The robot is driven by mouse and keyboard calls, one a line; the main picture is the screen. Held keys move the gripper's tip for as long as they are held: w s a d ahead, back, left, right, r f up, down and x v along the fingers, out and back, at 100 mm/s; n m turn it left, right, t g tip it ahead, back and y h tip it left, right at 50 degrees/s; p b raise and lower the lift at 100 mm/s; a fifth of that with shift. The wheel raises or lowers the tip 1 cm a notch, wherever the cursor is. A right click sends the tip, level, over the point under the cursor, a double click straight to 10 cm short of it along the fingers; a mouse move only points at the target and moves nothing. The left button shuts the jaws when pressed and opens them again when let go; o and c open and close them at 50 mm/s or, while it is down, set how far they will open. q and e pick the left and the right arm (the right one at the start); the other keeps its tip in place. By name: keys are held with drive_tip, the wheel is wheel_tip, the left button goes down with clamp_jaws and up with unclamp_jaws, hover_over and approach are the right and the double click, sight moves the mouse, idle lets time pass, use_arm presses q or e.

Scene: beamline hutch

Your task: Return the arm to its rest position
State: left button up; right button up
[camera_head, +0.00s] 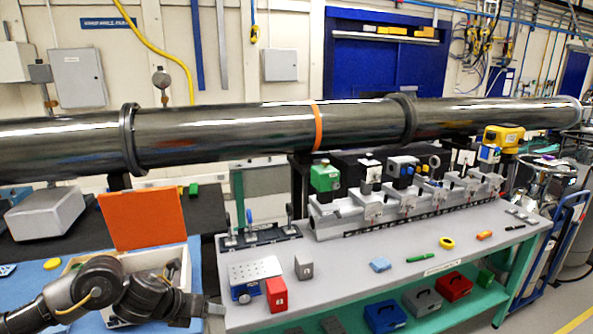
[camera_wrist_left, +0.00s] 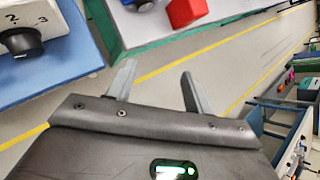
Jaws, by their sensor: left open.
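My left arm comes in from the lower left in the head view, bent over the blue table. My left gripper (camera_head: 213,307) is beside the front left corner of the grey bench (camera_head: 340,292). In the left wrist view the two fingers of my left gripper (camera_wrist_left: 156,70) stand apart with nothing between them. Floor with a yellow line shows beyond them. A red block (camera_wrist_left: 186,11) is past the fingertips, on the bench edge. The red block also shows on the bench in the head view (camera_head: 277,295), right of the gripper. My right gripper is not in view.
An open box with an orange lid (camera_head: 143,219) stands just behind my left arm. A long dark pipe (camera_head: 240,132) crosses behind the bench. A green block (camera_head: 325,177) and several instruments line the bench's back.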

use_arm(q)
drive_tip(key=s+d+f+n+t, duration=0.3)
drive_tip(key=s+d+f+n, duration=0.3)
drive_tip(key=s+d+n, duration=0.7)
drive_tip(key=s+a+f+n+g+y, duration=0.25)
drive_tip(key=s+a+n, duration=0.25)
drive_tip(key=s+n, duration=0.25)
drive_tip(key=s+a+f+n+g+y, duration=0.1)
drive_tip(key=s+a+f+n+g, duration=0.1)
drive_tip(key=s+a+f+n, duration=0.4)
drive_tip(key=s+a+f+n+g+y, duration=0.2)
drive_tip(key=s+a+n, duration=0.2)
drive_tip(key=s+n, duration=0.55)
wheel_tip(320, 180, down, 30)
drive_tip(key=b, duration=0.6)
drive_tip(key=s+a+f+g+b, duration=0.1)
drive_tip(key=s+a+f+b, duration=0.1)
drive_tip(key=s+f, duration=0.6)
drive_tip(key=s+a+f+g+b, duration=0.1)
drive_tip(key=s+a+f+b, duration=0.1)
drive_tip(key=s+f, duration=0.7)
wheel_tip(320, 180, down, 4)
drive_tip(key=shift+f, duration=0.25)
